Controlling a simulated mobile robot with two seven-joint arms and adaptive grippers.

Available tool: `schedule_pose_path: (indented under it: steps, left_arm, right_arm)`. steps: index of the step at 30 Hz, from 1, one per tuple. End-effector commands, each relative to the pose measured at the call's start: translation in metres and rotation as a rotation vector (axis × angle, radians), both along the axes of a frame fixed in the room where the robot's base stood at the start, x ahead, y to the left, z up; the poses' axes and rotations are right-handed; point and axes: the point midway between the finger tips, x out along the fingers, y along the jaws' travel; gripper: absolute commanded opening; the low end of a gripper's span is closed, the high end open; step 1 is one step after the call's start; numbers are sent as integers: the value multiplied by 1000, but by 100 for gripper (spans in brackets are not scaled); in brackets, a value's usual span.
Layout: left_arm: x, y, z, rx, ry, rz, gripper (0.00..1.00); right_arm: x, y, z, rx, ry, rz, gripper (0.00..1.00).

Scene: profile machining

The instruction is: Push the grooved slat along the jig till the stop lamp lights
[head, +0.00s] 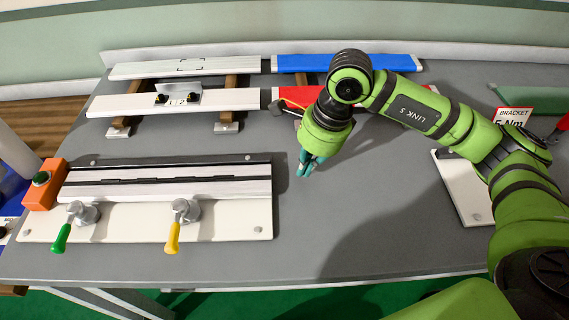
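The grooved slat (165,189) is pale with a dark groove along it. It lies in the jig (225,222), a white plate with a dark fence behind the slat. Its left end is close to an orange stop box (45,186); I cannot tell whether they touch. The stop lamp (41,179) on the box looks dark green. My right gripper (305,170), with teal fingers close together and apparently shut, points down at the table just right of the slat's right end, apart from it. It holds nothing visible. My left gripper is out of view.
Two clamps with a green handle (61,238) and a yellow handle (173,237) stand along the jig's front. Behind lie white slats (225,99), a blue slat (300,63) and a red slat (295,95). A white plate (462,190) lies right, partly behind my arm.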

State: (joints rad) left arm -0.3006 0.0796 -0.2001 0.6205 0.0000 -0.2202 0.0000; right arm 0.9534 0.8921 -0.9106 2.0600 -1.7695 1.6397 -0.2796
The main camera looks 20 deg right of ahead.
Motion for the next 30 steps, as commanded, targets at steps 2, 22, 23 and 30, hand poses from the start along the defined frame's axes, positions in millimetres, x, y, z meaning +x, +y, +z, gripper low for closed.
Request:
schedule_pose_path:
  steps: [2,22,23,30]
  left_arm:
    - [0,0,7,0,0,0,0]
    - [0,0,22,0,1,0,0]
    - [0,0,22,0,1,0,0]
    - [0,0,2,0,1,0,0]
  right_arm:
    - [0,6,-10,1,3,3,0]
    - [12,41,-10,1,0,0,0]
    - [12,42,-10,2,-1,0,0]
    - [18,64,-14,3,-3,5,0]
